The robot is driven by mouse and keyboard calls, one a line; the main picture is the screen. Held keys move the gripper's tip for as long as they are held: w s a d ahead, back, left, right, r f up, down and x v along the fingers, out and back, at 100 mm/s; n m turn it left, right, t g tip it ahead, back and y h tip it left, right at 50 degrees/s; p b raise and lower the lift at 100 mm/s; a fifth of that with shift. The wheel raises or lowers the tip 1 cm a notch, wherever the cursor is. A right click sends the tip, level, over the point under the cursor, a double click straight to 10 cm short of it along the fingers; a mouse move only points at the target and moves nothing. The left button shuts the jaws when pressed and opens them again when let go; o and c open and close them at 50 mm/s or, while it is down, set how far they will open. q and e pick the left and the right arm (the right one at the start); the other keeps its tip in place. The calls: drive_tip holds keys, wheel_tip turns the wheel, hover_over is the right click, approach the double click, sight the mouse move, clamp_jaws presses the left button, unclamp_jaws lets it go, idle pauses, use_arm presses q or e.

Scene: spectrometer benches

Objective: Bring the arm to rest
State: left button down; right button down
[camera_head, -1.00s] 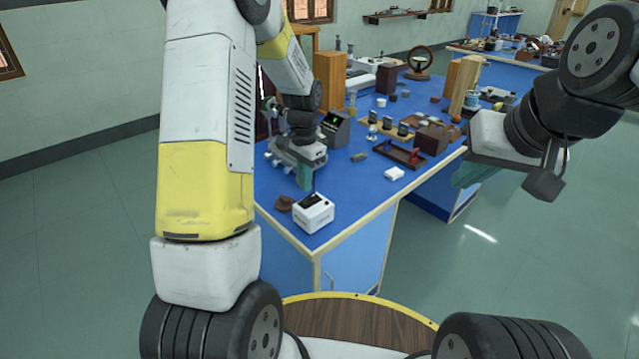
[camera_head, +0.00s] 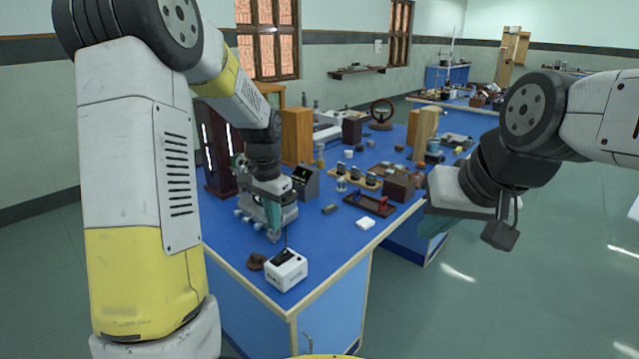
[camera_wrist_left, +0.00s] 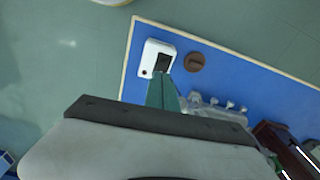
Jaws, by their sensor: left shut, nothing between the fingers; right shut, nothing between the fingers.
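My left gripper (camera_head: 273,218) hangs fingers-down over the near left part of the blue bench (camera_head: 325,262), with its teal fingers together and nothing between them. A white box (camera_head: 287,271) with a dark top stands just below it in the head view. In the left wrist view, the closed fingers (camera_wrist_left: 163,93) overlap the lower edge of the white box (camera_wrist_left: 157,58); I cannot tell whether they touch it. My right gripper (camera_head: 436,222) is off the bench's right edge, its teal fingers shut, empty and partly hidden behind the wrist.
A brown round piece (camera_head: 257,261) lies beside the white box. A grey instrument (camera_head: 306,181) and a dark red cabinet (camera_head: 217,160) stand near my left gripper. The floor (camera_head: 530,270) on the right is clear.

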use_arm(q)
drive_tip(key=s+d+r+n+t+h, duration=0.1)
drive_tip(key=s+r+n+t, duration=0.1)
drive_tip(key=s+r, duration=0.5)
drive_tip(key=s+d+r+n+t, duration=0.1)
drive_tip(key=s+r+n+t, duration=0.2)
drive_tip(key=s+r, duration=0.5)
drive_tip(key=shift+s+n+h, duration=0.4)
drive_tip(key=shift+s+n, duration=0.2)
drive_tip(key=shift+s, duration=3)
